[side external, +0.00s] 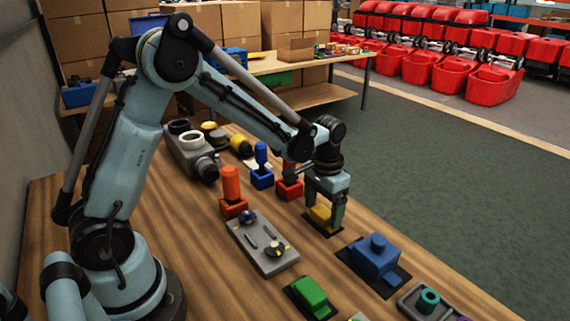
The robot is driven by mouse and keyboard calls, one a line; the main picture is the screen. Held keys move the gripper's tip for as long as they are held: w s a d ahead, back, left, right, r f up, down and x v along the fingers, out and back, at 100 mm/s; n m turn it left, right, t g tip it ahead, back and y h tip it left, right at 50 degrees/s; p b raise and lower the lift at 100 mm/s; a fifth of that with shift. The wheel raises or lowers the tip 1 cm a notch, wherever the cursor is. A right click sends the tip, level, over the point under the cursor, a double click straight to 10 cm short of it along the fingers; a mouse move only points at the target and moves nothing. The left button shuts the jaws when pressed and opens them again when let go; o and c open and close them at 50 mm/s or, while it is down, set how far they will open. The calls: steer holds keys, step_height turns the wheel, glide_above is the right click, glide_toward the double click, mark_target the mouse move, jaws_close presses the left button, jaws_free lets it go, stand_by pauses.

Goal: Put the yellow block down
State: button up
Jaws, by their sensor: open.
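The yellow block (320,215) is at a black mat (333,230) near the right side of the wooden table. My gripper (325,212) is directly above it, pointing down, with its two fingers on either side of the block. The jaws are open. The block appears to rest on the mat, though its far side is partly hidden by the fingers.
A blue block (376,259) and a green block (309,293) sit on black mats nearer the camera. A grey plate with knobs (263,246), an orange peg in its base (232,190) and a blue peg (262,165) stand left of my gripper.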

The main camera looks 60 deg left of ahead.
mark_target(323, 211)
step_height(323, 211, up, 12)
steer(key=s+t, duration=0.7)
steer(key=s, duration=0.6)
steer(key=shift+d, duration=0.25)
stand_by(1.5)
